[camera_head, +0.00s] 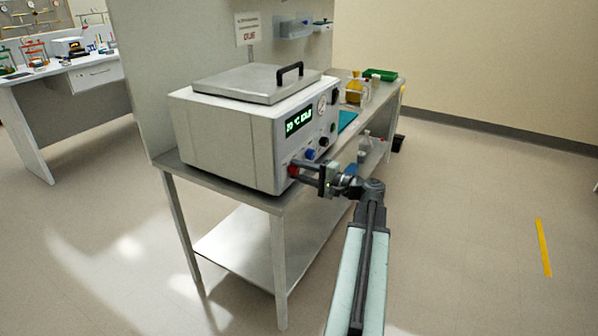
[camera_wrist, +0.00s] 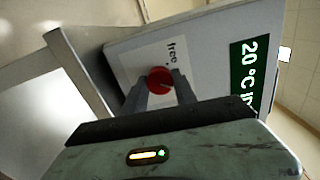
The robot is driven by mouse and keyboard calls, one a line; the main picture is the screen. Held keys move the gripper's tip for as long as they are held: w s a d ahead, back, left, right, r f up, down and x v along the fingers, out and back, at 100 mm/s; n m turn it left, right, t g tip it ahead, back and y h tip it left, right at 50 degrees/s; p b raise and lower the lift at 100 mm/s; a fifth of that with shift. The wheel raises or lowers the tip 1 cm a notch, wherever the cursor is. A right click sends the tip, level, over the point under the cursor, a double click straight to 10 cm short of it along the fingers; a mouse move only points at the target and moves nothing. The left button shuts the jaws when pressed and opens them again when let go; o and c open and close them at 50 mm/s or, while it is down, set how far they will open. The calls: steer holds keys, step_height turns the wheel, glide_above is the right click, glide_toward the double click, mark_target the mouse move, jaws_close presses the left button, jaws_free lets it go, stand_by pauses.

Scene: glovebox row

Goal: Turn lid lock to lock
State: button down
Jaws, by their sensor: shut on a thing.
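The lid lock is a red round knob (camera_wrist: 159,80) on the front panel of a grey-white bench instrument (camera_head: 235,140). The word "free" shows beside the knob in the wrist view; other marks are hidden. My gripper (camera_head: 295,170) reaches the panel's lower left corner, where the red knob (camera_head: 292,171) shows between the fingers. In the wrist view my gripper (camera_wrist: 159,88) is shut on the knob, a finger at each side. The flat metal lid (camera_head: 255,84) with a black handle (camera_head: 290,72) lies closed on top. A green display (camera_head: 299,120) reads 20 °C, its remaining text unclear.
The instrument stands at the near end of a metal bench (camera_head: 175,161) with a lower shelf (camera_head: 255,248). Yellow items (camera_head: 354,91) and a green tray (camera_head: 381,75) sit further along. Open floor (camera_head: 470,220) lies to the right. Another bench (camera_head: 75,78) stands far left.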

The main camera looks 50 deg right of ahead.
steer(key=shift+m, duration=1.1)
steer(key=c, duration=1)
jaws_free()
steer(key=v, duration=0.8)
